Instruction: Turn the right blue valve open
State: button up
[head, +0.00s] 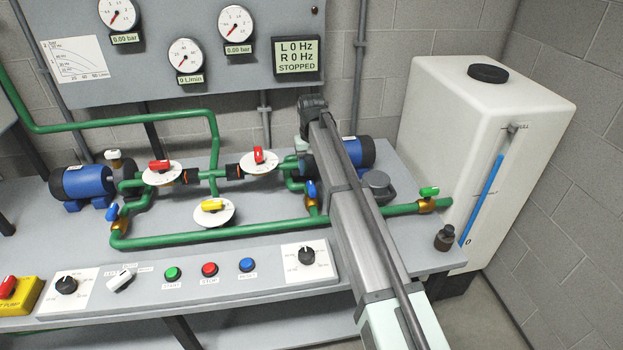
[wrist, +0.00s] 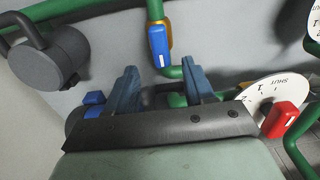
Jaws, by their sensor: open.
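The right blue valve handle (head: 311,190) sits on a brass body on a short green pipe, just left of my arm in the head view. In the wrist view the blue handle (wrist: 158,46) is upright in the picture, roughly along its pipe. My gripper (wrist: 162,88) is open, its two blue-grey fingers apart with nothing gripped. The handle appears beyond the fingertips, between their lines, and no contact shows. In the head view the fingers are hidden by my arm. The left blue valve (head: 113,212) is at the far left of the lower pipe.
A red-handled valve (head: 259,157) with a white dial stands close left; it also shows in the wrist view (wrist: 279,119). A grey round object (wrist: 48,50) lies at the wrist view's left. A yellow-handled valve (head: 212,206) and white tank (head: 470,130) flank the area.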

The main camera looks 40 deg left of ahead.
notch_tip(320, 180, up, 7)
jog(key=shift+f, duration=0.15)
dwell(0.6)
